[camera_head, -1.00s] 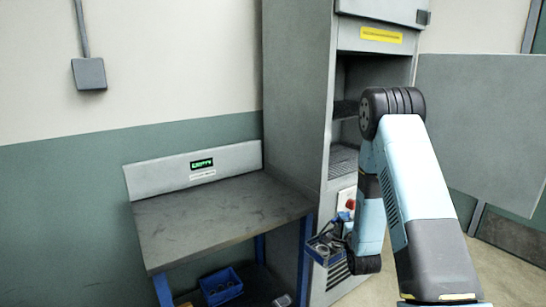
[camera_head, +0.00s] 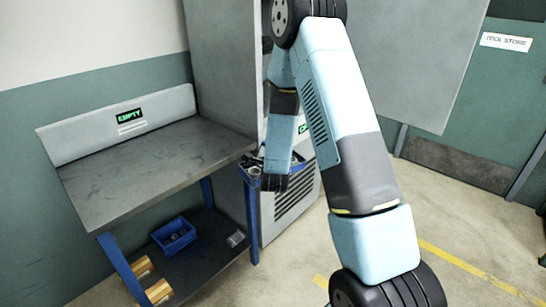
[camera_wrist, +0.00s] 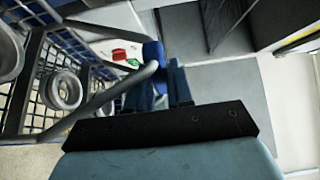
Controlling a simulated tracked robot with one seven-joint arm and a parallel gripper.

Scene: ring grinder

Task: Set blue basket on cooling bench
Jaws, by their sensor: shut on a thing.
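The cooling bench (camera_head: 150,168) is at the left of the head view, with a bare grey top and a green display reading EMPTY on its backboard. My gripper (camera_wrist: 166,88) is shut on the grey handle of the blue basket (camera_wrist: 52,62). Grey rings show inside the basket's mesh in the wrist view. In the head view, the basket (camera_head: 252,170) is just off the bench's right front corner, partly hidden by my gripper and arm. I cannot tell whether it touches the bench.
A blue bin (camera_head: 174,236) and wooden-coloured pieces (camera_head: 157,291) sit on the bench's lower shelf. The tall grey machine cabinet (camera_head: 222,70) stands right behind the bench, its open door (camera_head: 415,60) to the right. Open floor (camera_head: 470,235) lies at the right.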

